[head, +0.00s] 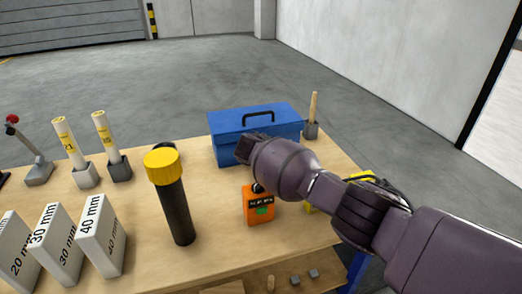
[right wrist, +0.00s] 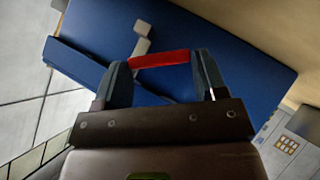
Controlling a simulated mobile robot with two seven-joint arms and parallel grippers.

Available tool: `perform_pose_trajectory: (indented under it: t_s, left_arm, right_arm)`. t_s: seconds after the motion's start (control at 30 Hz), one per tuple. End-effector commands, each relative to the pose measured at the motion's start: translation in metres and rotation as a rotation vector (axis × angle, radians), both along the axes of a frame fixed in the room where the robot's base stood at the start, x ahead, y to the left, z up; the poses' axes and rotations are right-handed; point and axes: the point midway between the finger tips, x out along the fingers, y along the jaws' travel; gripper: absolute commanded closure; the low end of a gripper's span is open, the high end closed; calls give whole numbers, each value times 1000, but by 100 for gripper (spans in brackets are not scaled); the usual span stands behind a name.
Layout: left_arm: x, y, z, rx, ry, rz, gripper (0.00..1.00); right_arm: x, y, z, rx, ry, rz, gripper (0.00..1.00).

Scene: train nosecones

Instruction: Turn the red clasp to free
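The blue toolbox (head: 225,123) stands at the back of the wooden table with its black handle on top. My right gripper (head: 243,150) is at its front face. In the right wrist view the red clasp (right wrist: 160,60) is a short bar against the blue surface, with a light grey piece (right wrist: 142,42) by its left end. My right gripper's fingers (right wrist: 160,68) are spread wide, with the clasp spanning between their tips. I cannot tell if they touch it. The clasp is hidden in the head view. My left gripper is out of view.
An orange box (head: 258,208) stands under my right arm. A black cylinder with a yellow cap (head: 164,168) is left of it. White blocks (head: 100,235), rolled tubes in holders (head: 70,143) and a lever (head: 30,145) are at left. A wooden-handled tool (head: 313,110) stands right of the toolbox.

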Motion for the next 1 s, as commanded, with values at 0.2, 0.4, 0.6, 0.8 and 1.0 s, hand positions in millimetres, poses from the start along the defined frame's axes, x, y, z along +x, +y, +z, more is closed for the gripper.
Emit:
perform_pose_trajectory:
  t_s: [0.2, 0.4, 0.6, 0.8, 1.0]
  left_arm:
    - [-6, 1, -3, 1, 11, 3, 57]
    - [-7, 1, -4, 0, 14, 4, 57]
    - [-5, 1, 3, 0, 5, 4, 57]
    - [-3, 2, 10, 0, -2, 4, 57]
    - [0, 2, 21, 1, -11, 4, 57]
  right_arm:
    - [0, -1, -1, 0, 1, -1, 11]
    - [0, 0, 0, 0, 0, 0, 11]
    - [0, -1, 17, 0, -3, -1, 11]
    - [0, 0, 56, 3, -5, 1, 11]
    - [0, 0, 95, 2, -4, 1, 11]
